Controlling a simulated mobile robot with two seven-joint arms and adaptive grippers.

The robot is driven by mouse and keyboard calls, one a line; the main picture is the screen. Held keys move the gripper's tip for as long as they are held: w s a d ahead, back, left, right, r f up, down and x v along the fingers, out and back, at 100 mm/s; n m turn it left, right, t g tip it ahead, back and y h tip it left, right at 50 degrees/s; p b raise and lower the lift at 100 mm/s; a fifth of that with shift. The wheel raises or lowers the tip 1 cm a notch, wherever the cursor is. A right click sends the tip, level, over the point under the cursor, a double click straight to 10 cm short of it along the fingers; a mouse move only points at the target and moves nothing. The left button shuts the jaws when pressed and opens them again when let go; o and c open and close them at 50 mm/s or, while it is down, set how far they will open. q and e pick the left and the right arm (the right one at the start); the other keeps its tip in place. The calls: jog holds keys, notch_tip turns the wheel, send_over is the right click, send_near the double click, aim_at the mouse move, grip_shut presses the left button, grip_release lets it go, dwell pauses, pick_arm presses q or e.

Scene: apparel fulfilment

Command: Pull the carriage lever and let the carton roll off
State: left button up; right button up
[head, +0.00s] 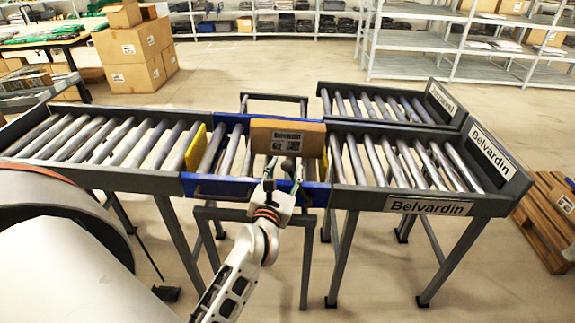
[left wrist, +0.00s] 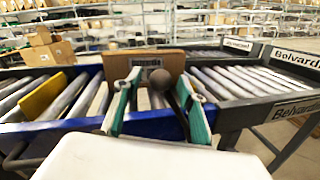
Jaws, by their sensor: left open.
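A brown carton (head: 262,138) with a printed label sits on the rollers of the blue-framed carriage (head: 232,188). It also shows in the left wrist view (left wrist: 119,62). The carriage lever has a dark round knob (left wrist: 160,80) on a dark rod; the knob shows small in the head view (head: 287,165). My left gripper (head: 283,182) is at the carriage's front side, in front of the carton. In the left wrist view its two teal-lined fingers (left wrist: 157,92) are open, with the knob appearing between them. I cannot tell whether either finger touches it. My right gripper is out of view.
A roller conveyor (head: 100,178) meets the carriage on the left. Two roller lanes lie right, the near one marked Belvardin (head: 430,206), with end walls. Yellow plates (head: 196,147) stand at the carriage sides. A wooden pallet (head: 540,235) is at the far right.

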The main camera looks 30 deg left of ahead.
pick_arm(q)
jog(key=shift+x, duration=0.95)
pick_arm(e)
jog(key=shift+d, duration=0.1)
pick_arm(q)
grip_shut()
jog(key=shift+d, duration=0.1)
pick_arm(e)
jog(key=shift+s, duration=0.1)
